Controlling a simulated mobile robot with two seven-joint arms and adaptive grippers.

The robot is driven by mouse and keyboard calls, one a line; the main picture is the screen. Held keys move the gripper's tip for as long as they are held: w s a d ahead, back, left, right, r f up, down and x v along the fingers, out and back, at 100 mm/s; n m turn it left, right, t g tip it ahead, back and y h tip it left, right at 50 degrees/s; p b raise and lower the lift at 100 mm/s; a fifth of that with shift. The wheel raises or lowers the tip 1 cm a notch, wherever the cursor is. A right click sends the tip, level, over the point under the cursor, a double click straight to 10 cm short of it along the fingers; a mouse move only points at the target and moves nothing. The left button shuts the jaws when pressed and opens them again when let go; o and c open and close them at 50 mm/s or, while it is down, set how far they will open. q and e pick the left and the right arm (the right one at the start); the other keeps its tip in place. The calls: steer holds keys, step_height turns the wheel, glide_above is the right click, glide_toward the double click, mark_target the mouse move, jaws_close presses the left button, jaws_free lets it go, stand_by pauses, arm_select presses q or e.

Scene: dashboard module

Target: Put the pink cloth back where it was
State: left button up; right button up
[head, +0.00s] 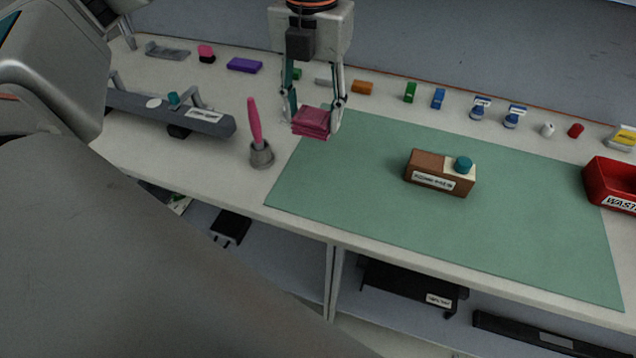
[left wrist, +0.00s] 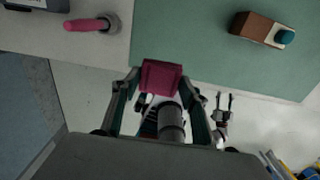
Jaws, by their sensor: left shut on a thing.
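The pink cloth (head: 311,122) is a folded, dark pink stack. My left gripper (head: 314,120) is shut on it, one finger on each side. In the head view the cloth appears over the left edge of the green mat (head: 330,185); how high it is held is hard to tell. In the left wrist view the cloth (left wrist: 161,76) sits between the two fingers (left wrist: 160,85), with the mat behind it. My right gripper is not seen in the head view.
A pink-handled tool (head: 255,125) stands upright in a grey holder, left of the mat. A brown box (head: 425,170) with a teal knob sits on the mat. A red waste bin (head: 606,180) is at right. Several small items line the back edge. The mat's front is clear.

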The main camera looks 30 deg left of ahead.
arm_select(q)
step_height(320, 180, down, 17)
steer(key=shift+f+b, duration=0.2)
steer(key=shift+b, duration=0.4)
steer(key=shift+f, duration=0.15)
steer(key=o, duration=1)
step_height(320, 180, up, 12)
steer(key=shift+r+p, duration=0.15)
steer(key=shift+p, duration=0.3)
